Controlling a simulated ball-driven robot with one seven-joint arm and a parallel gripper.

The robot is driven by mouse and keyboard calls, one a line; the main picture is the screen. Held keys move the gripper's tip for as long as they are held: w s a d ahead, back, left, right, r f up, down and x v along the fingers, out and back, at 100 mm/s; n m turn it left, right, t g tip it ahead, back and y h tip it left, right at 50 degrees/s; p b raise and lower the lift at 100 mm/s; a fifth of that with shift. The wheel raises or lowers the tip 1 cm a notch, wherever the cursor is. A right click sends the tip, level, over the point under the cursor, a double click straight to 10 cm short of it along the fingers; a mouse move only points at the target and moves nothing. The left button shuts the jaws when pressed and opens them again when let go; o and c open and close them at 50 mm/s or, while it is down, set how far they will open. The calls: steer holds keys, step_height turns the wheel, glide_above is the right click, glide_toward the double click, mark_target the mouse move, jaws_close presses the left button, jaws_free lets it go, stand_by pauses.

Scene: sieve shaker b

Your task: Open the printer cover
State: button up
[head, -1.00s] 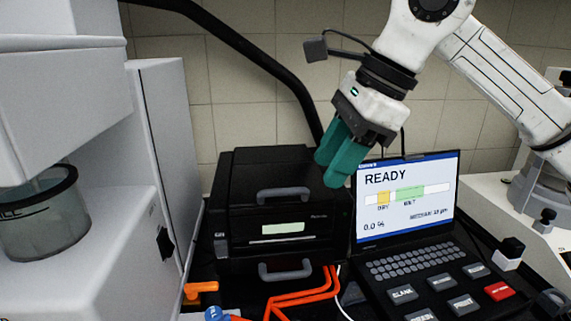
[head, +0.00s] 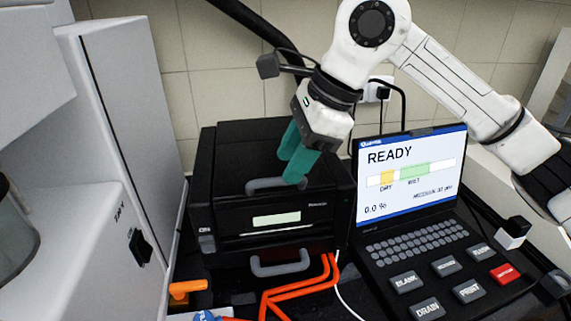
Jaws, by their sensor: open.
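The black printer (head: 225,228) stands in the middle of the head view with its cover (head: 235,150) down. A grey handle (head: 262,187) sits at the cover's front edge, above a small pale display (head: 277,219). A second grey handle (head: 279,266) is low on the printer's front. My gripper (head: 294,168) has green fingers, is open, and points down over the cover's right part. The fingertips overlap the right end of the upper handle in the picture. I cannot tell whether they touch it. Nothing shows between the fingers.
A laptop-like console (head: 408,195) reading READY, with labelled buttons, stands close on the right. A tall white cabinet (head: 125,130) stands on the left. Orange tubes (head: 300,288) and an orange-handled part (head: 187,288) lie in front of the printer.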

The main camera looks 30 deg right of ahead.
steer(key=shift+x, duration=1.55)
jaws_close()
